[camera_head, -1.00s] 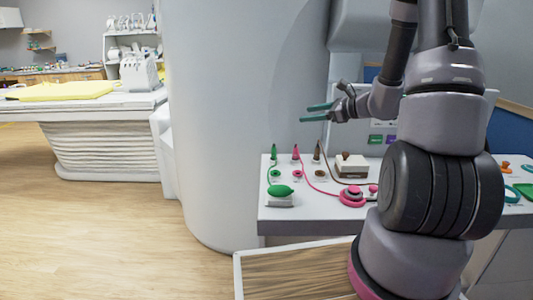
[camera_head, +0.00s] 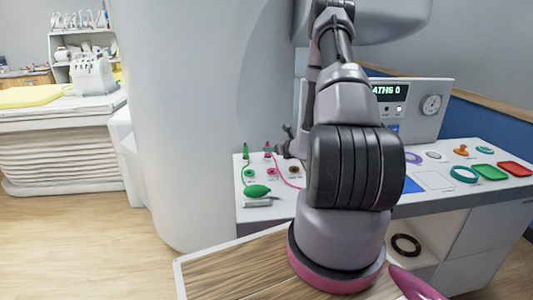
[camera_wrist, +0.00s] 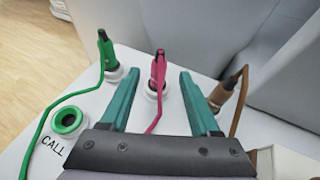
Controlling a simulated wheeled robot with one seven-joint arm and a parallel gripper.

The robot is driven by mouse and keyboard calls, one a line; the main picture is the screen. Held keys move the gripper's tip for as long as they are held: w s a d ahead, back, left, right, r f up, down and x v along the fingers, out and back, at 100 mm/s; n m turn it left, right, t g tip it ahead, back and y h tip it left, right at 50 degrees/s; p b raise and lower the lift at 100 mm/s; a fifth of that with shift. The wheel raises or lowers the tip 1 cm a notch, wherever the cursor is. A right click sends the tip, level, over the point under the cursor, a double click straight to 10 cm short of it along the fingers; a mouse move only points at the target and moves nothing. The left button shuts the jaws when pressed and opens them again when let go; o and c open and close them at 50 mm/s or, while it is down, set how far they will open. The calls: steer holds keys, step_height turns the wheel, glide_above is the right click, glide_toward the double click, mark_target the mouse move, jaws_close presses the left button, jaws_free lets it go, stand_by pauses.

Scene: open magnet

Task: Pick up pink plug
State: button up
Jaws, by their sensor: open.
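The pink plug (camera_wrist: 158,68) stands upright in a white round holder on the white table, with a pink cord running from it toward my gripper. It also shows in the head view (camera_head: 267,147), partly hidden beside my gripper. My gripper (camera_wrist: 159,76) is open, with one teal finger on each side of the pink plug. Gaps show between the plug and both fingers, so it is not gripped. In the head view my arm hides most of my gripper.
A green plug (camera_wrist: 105,50) stands to the left and a brown plug (camera_wrist: 234,80) close to the right finger. A green socket (camera_wrist: 68,120) marked CALL is at the left. A green bulb (camera_head: 257,190) lies at the table's front left. A large white housing (camera_head: 205,100) rises behind.

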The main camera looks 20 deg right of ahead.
mark_target(268, 155)
steer(key=x, duration=0.5)
steer(key=shift+a+f, duration=0.1)
steer(key=shift+f, duration=0.05)
steer(key=shift+c, duration=0.3)
jaws_close()
